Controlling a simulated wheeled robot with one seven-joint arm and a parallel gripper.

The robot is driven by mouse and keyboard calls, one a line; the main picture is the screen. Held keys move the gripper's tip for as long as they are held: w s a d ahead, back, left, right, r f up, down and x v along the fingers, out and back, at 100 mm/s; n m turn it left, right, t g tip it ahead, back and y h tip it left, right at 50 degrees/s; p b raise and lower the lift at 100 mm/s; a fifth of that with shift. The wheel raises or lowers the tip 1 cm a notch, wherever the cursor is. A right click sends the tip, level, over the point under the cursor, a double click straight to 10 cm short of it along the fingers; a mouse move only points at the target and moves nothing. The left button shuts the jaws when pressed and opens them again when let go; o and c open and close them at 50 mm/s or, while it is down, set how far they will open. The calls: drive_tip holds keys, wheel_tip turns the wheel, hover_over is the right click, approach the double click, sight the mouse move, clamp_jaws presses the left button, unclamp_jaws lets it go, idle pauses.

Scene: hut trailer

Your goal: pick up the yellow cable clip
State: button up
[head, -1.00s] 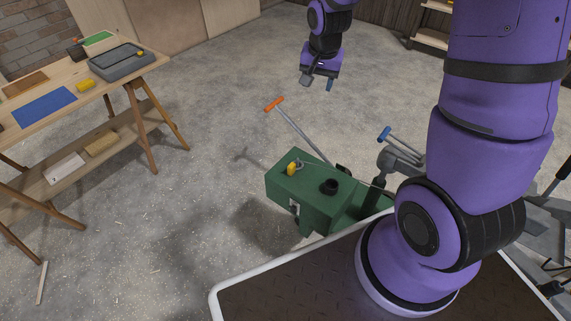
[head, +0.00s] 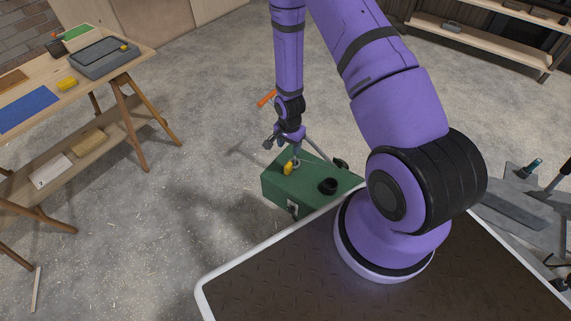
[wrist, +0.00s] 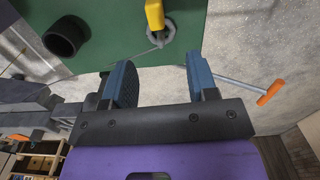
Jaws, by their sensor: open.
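The yellow cable clip (head: 288,168) stands on the green box (head: 312,187), near its far left part in the head view. It also shows at the top of the wrist view (wrist: 155,14), cut off by the picture edge, with a grey ring and thin wire beside it. My gripper (head: 293,157) is just above and beside the clip in the head view. In the wrist view my gripper (wrist: 156,68) is open, its two blue fingers apart with nothing between them. The clip lies beyond the fingertips, roughly in line with the gap.
A black round cup-like part (wrist: 66,36) stands on the green box near the clip. An orange-handled rod (wrist: 270,92) rises beside the box. A wooden workbench (head: 140,58) with a grey tray (head: 100,66) is at the left. The floor between is clear.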

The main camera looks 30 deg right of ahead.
sight(290, 163)
wheel_tip(290, 163, down, 6)
drive_tip(key=shift+s+f, duration=0.15)
drive_tip(key=shift+f, duration=1.2)
drive_tip(key=shift+s+f, duration=0.1)
drive_tip(key=shift+f, duration=1.2)
drive_tip(key=shift+c, duration=0.2)
clamp_jaws()
